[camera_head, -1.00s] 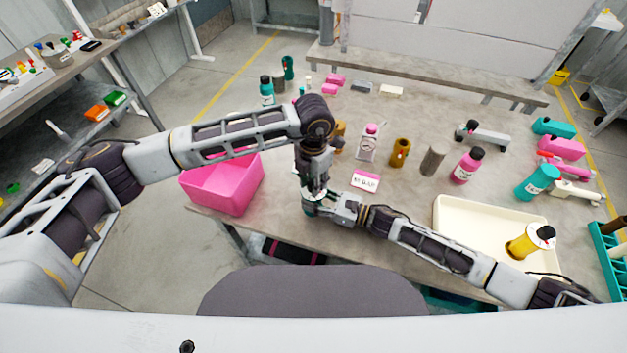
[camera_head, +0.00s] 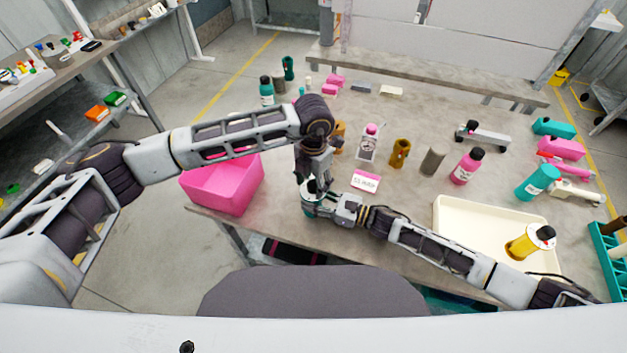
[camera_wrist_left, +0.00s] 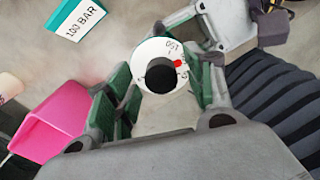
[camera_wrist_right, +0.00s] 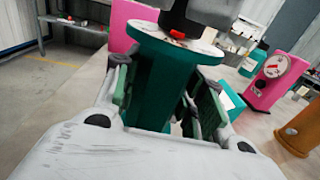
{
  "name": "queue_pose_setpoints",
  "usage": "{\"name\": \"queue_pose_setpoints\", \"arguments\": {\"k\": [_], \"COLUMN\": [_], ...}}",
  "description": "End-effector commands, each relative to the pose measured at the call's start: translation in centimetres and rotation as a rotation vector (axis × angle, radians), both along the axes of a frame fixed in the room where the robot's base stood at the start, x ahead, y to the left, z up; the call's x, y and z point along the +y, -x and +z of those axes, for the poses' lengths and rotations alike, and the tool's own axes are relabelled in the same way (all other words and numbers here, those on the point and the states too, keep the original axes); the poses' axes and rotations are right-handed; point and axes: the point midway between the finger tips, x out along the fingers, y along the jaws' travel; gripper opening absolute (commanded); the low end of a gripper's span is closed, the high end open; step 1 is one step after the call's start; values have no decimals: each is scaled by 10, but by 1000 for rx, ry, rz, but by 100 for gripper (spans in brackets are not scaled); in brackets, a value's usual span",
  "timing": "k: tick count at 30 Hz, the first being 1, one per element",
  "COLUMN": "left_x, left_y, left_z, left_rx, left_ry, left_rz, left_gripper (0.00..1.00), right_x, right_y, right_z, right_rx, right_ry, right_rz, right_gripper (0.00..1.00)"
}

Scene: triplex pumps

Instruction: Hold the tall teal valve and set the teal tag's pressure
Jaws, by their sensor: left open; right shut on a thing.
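The tall teal valve (camera_head: 308,198) stands at the table's near edge. It shows large in the right wrist view (camera_wrist_right: 160,85). My right gripper (camera_head: 322,207) is shut around its body. On top is a white dial with a black knob (camera_wrist_left: 161,75), a red mark and numbers, one reading 150. My left gripper (camera_head: 313,176) is directly above the valve, pointing down. Its fingers are open, with the knob between them in the left wrist view. The teal tag (camera_wrist_left: 75,18), reading 100 BAR, lies on the table beside the valve. My left arm hides it in the head view.
A pink bin (camera_head: 222,185) is left of the valve. A cream tray (camera_head: 480,225) with a yellow valve (camera_head: 528,243) lies near my right arm.

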Motion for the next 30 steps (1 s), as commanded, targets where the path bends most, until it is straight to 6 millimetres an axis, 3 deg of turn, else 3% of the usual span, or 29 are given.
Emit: {"name": "queue_pose_setpoints", "arguments": {"k": [11,30], "left_x": [0,0], "left_y": [0,0], "left_z": [12,99], "left_rx": [-1,-2], "left_ry": [1,1], "left_rz": [0,-1], "left_gripper": [53,53], "right_x": [-1,-1], "right_y": [-1,-1], "right_z": [0,0], "right_rx": [0,0], "right_ry": [1,1], "right_rz": [-2,-2], "right_gripper": [4,4]}}
